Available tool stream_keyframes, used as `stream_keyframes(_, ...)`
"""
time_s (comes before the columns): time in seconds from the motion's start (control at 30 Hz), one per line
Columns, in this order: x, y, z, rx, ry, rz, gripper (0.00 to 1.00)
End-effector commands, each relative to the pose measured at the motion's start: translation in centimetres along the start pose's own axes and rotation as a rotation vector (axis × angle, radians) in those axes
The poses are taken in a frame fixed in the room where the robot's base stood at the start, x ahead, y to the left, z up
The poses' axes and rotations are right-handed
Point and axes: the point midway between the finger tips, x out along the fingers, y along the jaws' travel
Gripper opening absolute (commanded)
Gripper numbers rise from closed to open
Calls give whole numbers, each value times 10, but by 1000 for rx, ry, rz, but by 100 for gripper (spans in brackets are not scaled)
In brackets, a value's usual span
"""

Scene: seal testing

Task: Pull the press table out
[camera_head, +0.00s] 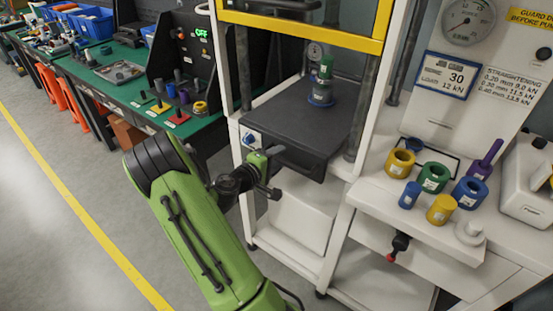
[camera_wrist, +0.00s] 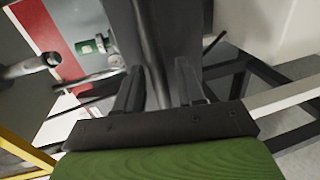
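The press table (camera_head: 312,108) is a dark grey slab inside the white press frame, below the yellow crossbar. A green part (camera_head: 326,67) stands on a blue part (camera_head: 320,95) on it. My gripper (camera_head: 272,172) is at the table's front left edge. In the wrist view, the two dark fingers of my gripper (camera_wrist: 158,88) stand apart, with a dark bar (camera_wrist: 150,45) running between them. The bar looks like the table's front handle. I see gaps beside it, but cannot tell whether a finger touches it.
On the right, a white shelf (camera_head: 425,222) carries several coloured rings and cylinders. A black and red knob (camera_head: 399,246) sticks out below it. A green workbench (camera_head: 180,122) with parts stands on the left. The floor (camera_head: 60,200) in front is clear.

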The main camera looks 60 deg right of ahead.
Motion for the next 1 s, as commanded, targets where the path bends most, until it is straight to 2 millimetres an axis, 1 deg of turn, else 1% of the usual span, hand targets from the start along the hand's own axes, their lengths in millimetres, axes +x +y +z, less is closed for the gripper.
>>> stream_keyframes(0.27,2,0,0,0,0,-1,38)
stream_keyframes(0.5,2,0,0,0,0,-1,2)
stream_keyframes(0.53,2,0,0,0,0,-1,0)
stream_keyframes(1.0,2,-1,0,0,0,-2,0)
